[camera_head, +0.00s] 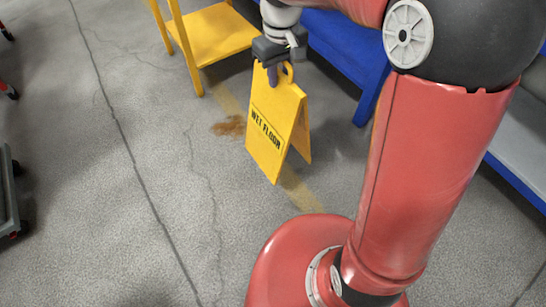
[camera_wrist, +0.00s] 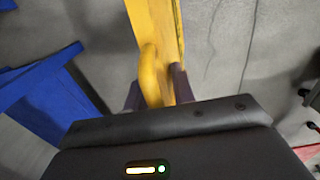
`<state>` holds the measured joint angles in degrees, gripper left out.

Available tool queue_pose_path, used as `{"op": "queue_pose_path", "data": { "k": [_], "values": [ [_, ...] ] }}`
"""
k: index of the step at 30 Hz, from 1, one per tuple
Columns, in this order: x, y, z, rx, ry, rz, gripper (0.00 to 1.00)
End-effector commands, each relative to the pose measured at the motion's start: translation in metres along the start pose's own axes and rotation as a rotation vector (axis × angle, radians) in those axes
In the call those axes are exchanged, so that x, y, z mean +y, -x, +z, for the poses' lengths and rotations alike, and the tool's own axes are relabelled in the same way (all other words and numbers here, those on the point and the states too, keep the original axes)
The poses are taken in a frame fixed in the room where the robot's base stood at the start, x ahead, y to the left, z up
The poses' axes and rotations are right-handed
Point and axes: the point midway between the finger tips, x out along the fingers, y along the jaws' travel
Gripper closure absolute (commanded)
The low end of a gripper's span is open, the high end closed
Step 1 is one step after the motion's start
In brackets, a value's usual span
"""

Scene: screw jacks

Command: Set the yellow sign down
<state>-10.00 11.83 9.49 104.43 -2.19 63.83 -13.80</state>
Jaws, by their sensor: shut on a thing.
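The yellow sign (camera_head: 277,120), a folding A-frame reading "WET FLOOR", hangs upright with its two panels spread. My gripper (camera_head: 280,72) is shut on the handle loop at the sign's top. In the wrist view the yellow sign (camera_wrist: 155,35) runs up between the dark fingers of my gripper (camera_wrist: 160,92), with its curved handle by the left finger. I cannot tell whether the sign's lower edges touch the floor. My gripper hides part of the sign's top.
A brown stain (camera_head: 231,126) lies on the grey floor just left of the sign. A yellow stand (camera_head: 212,35) is behind, and a blue bench (camera_head: 345,45) is behind right. Dark wheeled carts edge the far left. The floor (camera_head: 110,200) at left is clear.

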Motion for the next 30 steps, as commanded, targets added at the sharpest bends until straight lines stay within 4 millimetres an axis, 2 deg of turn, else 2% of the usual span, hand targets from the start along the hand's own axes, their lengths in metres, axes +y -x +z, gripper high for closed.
{"op": "queue_pose_path", "data": {
  "k": [6, 15, 19, 26, 30],
  "values": [
    [0.000, -0.055, 0.001, -0.005, 0.000, -0.002, 1.00],
    [0.000, -0.124, 0.001, -0.004, 0.000, -0.001, 1.00],
    [0.000, -0.140, 0.000, -0.002, 0.000, -0.001, 1.00],
    [0.000, -0.153, 0.000, -0.001, 0.000, 0.000, 1.00],
    [0.000, -0.173, 0.001, -0.004, 0.000, -0.001, 1.00]
  ]
}}
